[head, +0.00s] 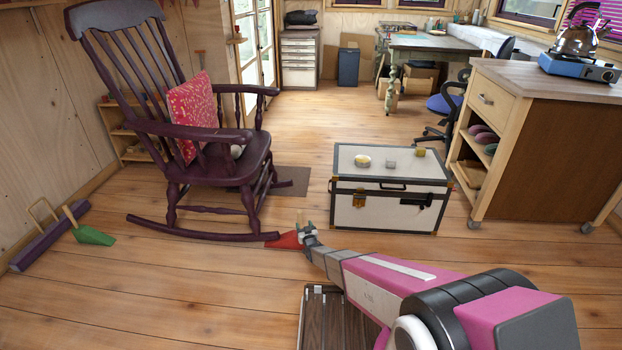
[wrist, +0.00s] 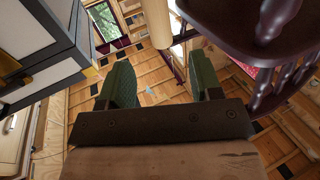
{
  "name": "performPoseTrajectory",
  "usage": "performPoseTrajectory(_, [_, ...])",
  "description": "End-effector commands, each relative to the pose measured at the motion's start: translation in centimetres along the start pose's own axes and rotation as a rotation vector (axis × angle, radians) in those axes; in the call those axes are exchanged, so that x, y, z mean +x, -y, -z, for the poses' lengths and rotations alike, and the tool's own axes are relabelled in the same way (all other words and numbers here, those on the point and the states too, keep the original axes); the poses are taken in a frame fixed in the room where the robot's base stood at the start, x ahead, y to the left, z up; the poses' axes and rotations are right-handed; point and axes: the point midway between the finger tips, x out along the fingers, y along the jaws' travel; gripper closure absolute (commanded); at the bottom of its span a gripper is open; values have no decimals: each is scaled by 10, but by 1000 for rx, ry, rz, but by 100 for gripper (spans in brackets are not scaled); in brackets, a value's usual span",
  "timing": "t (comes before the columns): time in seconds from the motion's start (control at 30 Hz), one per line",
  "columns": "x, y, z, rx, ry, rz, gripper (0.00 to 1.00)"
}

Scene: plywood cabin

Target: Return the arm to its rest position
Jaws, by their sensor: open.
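My gripper (head: 306,230) is at the end of my pink and grey arm, which stretches forward low over the floor. It is between the rocking chair and the white trunk. In the wrist view my gripper (wrist: 162,78) shows two green fingers spread apart, with nothing between them. A red flat thing (head: 285,240) shows just behind and left of my gripper in the head view. It is partly hidden, so I cannot tell whether they touch.
The dark rocking chair (head: 222,165) with a red cushion stands left. The white trunk (head: 385,212), with small items on top, stands right, beside a wheeled wooden cabinet (head: 545,150). A green dustpan (head: 95,236) lies at far left. Floor at front left is clear.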

Motion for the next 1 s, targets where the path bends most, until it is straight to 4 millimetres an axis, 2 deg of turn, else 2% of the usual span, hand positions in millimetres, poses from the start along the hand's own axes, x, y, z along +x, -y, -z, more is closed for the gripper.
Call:
performPoseTrajectory(0.17, [-3, -10, 16, -1, 47, -14, 41])
performPoseTrajectory(0.33, [-16, -41, 54, 1, 206, -54, 41])
performPoseTrajectory(0.47, [-37, -70, 89, 10, 374, -94, 41])
performPoseTrajectory(0.57, [-60, -92, 117, 22, 511, -125, 41])
performPoseTrajectory(0.77, [-126, -129, 174, 60, 792, -183, 41])
performPoseTrajectory(0.87, [-166, -142, 203, 86, 932, -208, 41])
performPoseTrajectory(1.0, [-230, -156, 244, 129, 1127, -239, 41])
